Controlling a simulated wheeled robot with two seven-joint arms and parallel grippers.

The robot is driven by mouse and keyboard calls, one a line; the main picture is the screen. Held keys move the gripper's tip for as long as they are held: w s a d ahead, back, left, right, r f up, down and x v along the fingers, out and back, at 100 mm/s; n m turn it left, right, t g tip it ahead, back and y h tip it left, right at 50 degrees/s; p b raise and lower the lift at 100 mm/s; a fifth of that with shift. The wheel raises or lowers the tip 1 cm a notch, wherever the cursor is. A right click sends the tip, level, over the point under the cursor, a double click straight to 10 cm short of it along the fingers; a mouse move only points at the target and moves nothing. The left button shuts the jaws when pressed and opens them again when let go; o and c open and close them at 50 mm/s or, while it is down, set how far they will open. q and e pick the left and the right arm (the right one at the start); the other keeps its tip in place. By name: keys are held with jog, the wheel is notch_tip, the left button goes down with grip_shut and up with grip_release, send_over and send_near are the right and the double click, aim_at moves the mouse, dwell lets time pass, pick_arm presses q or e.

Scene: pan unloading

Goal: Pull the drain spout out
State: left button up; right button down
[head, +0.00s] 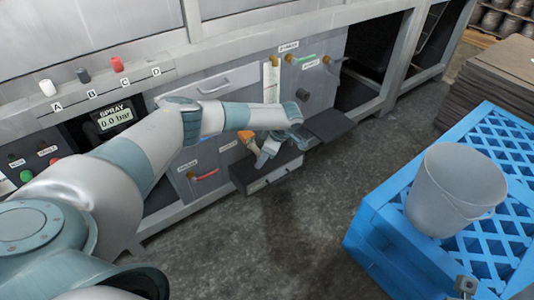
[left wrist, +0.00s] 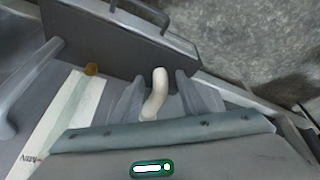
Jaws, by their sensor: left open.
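A cream-coloured curved piece, which looks like the drain spout (left wrist: 156,95), stands out from the grey machine front in the left wrist view. My left gripper (left wrist: 158,92) is open, with one finger on each side of this piece. Gaps show between the piece and the fingers, so they do not look closed on it. In the head view my left gripper (head: 268,152) is low at the machine front, and my wrist and fingers hide the spout.
A dark drawer (head: 268,176) and a dark flap (head: 328,124) jut out near my left gripper. A white strip with a brown knob (left wrist: 70,120) is beside it. The floor between is clear.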

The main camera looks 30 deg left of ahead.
pick_arm(q)
jog(key=shift+x, duration=0.85)
grip_shut()
